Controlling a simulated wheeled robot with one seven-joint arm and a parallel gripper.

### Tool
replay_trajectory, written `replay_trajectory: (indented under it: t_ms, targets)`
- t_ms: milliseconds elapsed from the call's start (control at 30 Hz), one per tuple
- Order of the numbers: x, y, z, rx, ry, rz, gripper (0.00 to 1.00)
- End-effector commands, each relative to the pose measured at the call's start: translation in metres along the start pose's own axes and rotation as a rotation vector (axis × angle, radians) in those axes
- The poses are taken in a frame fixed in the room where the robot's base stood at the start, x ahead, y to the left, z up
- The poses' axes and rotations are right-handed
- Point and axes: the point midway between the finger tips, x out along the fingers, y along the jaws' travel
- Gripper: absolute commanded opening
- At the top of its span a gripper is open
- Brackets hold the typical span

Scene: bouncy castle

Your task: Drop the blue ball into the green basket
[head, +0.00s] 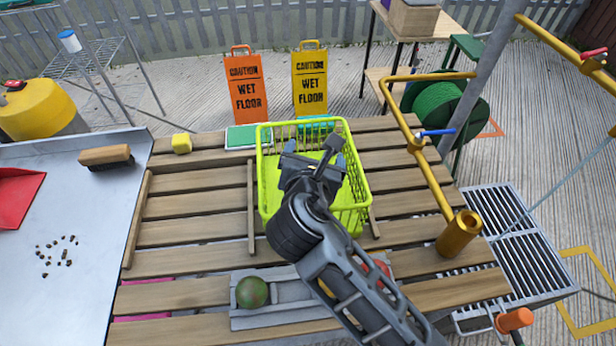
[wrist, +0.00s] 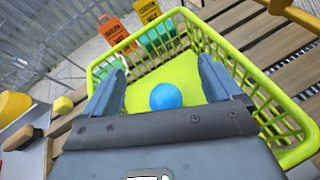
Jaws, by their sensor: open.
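The lime-green basket (head: 350,190) stands on the slatted wooden table, and it fills much of the wrist view (wrist: 215,40). The blue ball (wrist: 166,96) shows in the wrist view inside the basket, over its yellow-green floor, between and beyond my fingers. In the head view the ball is hidden behind my arm. My gripper (head: 313,153) is over the basket, pointing down into it. In the wrist view my gripper's fingers (wrist: 163,88) are spread wide apart with nothing held between them.
A grey tray (head: 285,290) at the table's front holds a green ball (head: 252,292) and a partly hidden red ball (head: 378,268). A yellow block (head: 181,143) lies left of the basket. A golden pipe (head: 425,165) rises at the right.

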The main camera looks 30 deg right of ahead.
Motion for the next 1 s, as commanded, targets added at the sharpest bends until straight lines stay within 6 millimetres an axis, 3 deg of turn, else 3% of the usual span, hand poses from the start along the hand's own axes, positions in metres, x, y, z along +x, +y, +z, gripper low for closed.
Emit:
replay_trajectory:
  t_ms: [167,533,1000]
  targets:
    - [-0.013,0.0,-0.001,-0.001,0.0,0.002,0.92]
    - [-0.069,0.0,-0.001,-0.001,0.0,0.001,0.92]
    - [-0.078,0.0,0.0,0.0,0.0,0.0,0.92]
